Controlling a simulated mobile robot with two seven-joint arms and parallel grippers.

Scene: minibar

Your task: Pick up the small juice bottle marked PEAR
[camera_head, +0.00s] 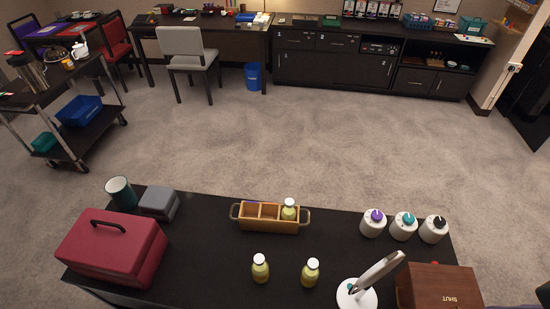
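Three small yellow-green juice bottles with white caps show in the head view. One bottle (289,211) stands upright in the right compartment of a wooden caddy (268,226) with a handle at each end. A second bottle (260,269) stands on the black counter (205,258) in front of the caddy. A third bottle (310,273) stands to its right, apart from it. Their labels are too small to read, so I cannot tell which is marked PEAR. Neither of my grippers is clearly in view.
A red case (112,247), a grey box (158,204) and a dark green cup (121,192) stand at left. Three white containers (403,227) stand at right. A white-based device (357,294) and a wooden box (438,287) are at front right. The counter around the bottles is clear.

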